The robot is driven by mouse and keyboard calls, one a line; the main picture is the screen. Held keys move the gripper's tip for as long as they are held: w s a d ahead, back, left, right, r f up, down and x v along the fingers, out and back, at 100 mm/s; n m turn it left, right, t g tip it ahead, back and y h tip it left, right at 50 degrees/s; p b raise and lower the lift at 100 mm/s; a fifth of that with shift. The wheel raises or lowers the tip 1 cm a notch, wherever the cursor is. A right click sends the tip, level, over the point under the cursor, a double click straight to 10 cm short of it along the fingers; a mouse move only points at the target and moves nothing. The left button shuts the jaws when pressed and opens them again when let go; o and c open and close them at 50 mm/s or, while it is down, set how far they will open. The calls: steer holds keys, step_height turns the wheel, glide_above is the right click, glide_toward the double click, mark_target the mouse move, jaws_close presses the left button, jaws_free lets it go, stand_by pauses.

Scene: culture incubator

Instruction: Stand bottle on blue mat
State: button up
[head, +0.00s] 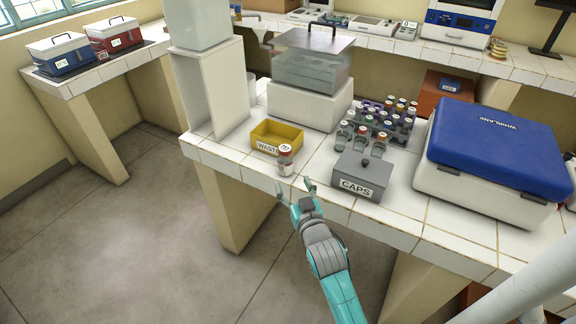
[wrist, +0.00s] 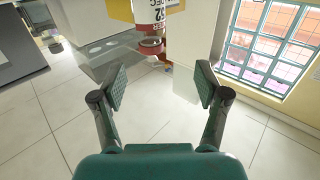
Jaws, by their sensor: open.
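A small bottle (head: 285,163) with a red and white cap stands upright near the front edge of the tiled counter, just in front of the yellow waste bin. It also shows in the wrist view (wrist: 151,22), at the top centre beyond the fingers. My gripper (head: 295,187) is open and empty, just short of the counter edge and a little in front of the bottle. In the wrist view my gripper (wrist: 161,84) has its two pads wide apart with only floor and counter behind them. I cannot make out a blue mat in either view.
The yellow waste bin (head: 277,135) is behind the bottle. A grey caps box (head: 361,176) stands to the right, with a rack of several vials (head: 372,125) behind it. A large blue-lidded case (head: 497,150) fills the right. Blue (head: 62,53) and red (head: 113,34) boxes sit on the left counter.

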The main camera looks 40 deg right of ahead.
mark_target(287, 153)
steer(key=shift+h, duration=0.3)
steer(key=w+d, duration=0.1)
steer(key=w, duration=0.1)
steer(key=w+d+r, duration=0.1)
steer(key=w+d, duration=0.1)
steer(key=w+d+r, duration=0.1)
steer(key=w, duration=0.1)
steer(key=shift+w+d, duration=0.25)
steer(key=shift+d, duration=0.05)
steer(key=shift+r+x, duration=0.15)
steer(key=shift+x, duration=1.15)
steer(key=shift+r+x, duration=0.2)
steer(key=shift+x, duration=1.1)
steer(key=shift+a, duration=0.1)
jaws_close()
